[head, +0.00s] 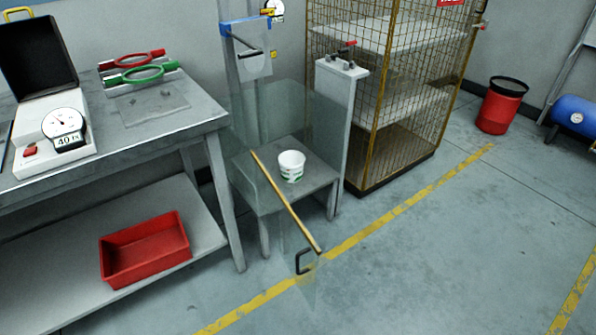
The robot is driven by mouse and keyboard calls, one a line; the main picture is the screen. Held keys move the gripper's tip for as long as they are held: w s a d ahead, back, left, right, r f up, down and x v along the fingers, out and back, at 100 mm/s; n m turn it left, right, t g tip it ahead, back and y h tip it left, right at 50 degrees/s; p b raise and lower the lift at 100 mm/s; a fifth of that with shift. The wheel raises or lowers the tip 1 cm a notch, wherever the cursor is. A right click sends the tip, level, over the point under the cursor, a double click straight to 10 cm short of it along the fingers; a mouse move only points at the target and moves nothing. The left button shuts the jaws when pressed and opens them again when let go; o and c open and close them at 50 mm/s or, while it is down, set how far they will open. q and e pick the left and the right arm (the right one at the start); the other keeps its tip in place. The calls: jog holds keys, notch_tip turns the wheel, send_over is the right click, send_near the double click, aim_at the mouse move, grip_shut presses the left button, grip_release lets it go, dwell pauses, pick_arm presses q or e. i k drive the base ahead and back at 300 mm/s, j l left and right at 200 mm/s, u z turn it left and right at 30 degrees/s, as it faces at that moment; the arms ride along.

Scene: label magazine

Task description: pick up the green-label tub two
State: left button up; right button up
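A white tub (291,166) with green marks on its label stands upright on a small grey stand (318,179) in the head view. I cannot read a number on it, and I see no second tub. A clear panel (283,228) with a yellow top edge and a black handle (303,263) juts forward from the stand's left side. The tub shows to the right of the yellow edge. Neither of my grippers is in view.
A grey workbench (205,113) at left holds a dial device (62,125) and red and green rings (140,73). A red bin (145,250) sits on its lower shelf. A wire cage (400,150) stands right of the stand. The floor at front right is clear.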

aim_at(292, 163)
jog(key=l+z, duration=0.1)
jog(key=z, duration=0.95)
jog(key=i+l+z, duration=0.1)
jog(key=i, duration=0.35)
jog(key=i+l+z, duration=0.1)
jog(key=i, duration=0.35)
jog(key=i+l+u, duration=0.15)
jog(key=i, duration=0.4)
jog(key=i+l+u, duration=0.15)
jog(key=i, duration=0.35)
jog(key=i+u, duration=0.8)
jog(key=u, duration=0.15)
jog(key=i+u, duration=0.45)
jog(key=i+l+u, duration=0.1)
jog(key=i+u, duration=0.35)
jog(key=u, duration=0.2)
